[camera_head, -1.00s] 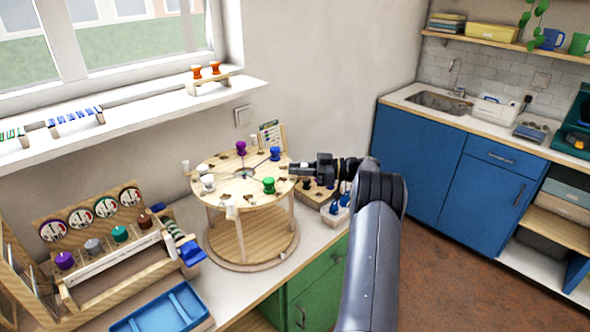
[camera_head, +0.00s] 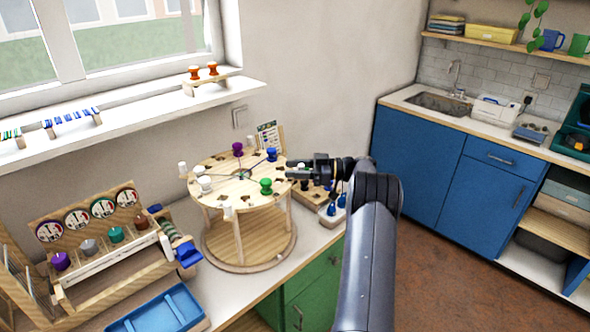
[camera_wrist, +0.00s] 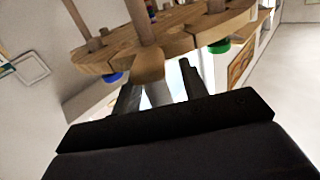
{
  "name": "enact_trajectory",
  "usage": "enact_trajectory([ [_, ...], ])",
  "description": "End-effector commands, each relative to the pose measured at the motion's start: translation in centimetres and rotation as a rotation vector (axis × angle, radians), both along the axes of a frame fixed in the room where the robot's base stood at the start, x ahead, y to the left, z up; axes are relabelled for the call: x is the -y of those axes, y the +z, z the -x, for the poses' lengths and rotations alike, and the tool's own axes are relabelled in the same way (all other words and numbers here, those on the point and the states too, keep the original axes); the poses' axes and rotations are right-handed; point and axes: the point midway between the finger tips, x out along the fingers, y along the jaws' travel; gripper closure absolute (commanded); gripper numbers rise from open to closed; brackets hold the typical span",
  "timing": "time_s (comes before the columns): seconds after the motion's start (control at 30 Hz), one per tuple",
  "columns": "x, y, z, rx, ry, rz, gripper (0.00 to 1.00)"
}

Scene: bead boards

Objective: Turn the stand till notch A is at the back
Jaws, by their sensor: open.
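The stand (camera_head: 236,165) is a round, two-tier wooden stand on the counter. Purple (camera_head: 238,149), blue (camera_head: 271,154), green (camera_head: 266,186) and white (camera_head: 205,183) knobs stand on its top disc. White pegs, such as one at the front (camera_head: 227,208), stick up at its rim. Dark notches show in the top, but I cannot read which is A. My gripper (camera_head: 290,172) is at the disc's right edge, open.
A small wooden block with blue pieces (camera_head: 334,207) stands right of the stand, under my gripper. A card (camera_head: 268,135) stands behind it. A wooden rack (camera_head: 115,262) and a blue tray (camera_head: 160,312) are at the left. The window sill is above.

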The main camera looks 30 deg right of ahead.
Motion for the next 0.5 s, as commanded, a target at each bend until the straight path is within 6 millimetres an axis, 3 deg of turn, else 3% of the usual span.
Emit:
enact_trajectory([
  [0.27,0.9,-0.2,0.4,0.001,-0.003,0.000,0.59],
  [0.5,4.9,-0.3,2.7,0.001,-0.004,0.002,0.59],
])
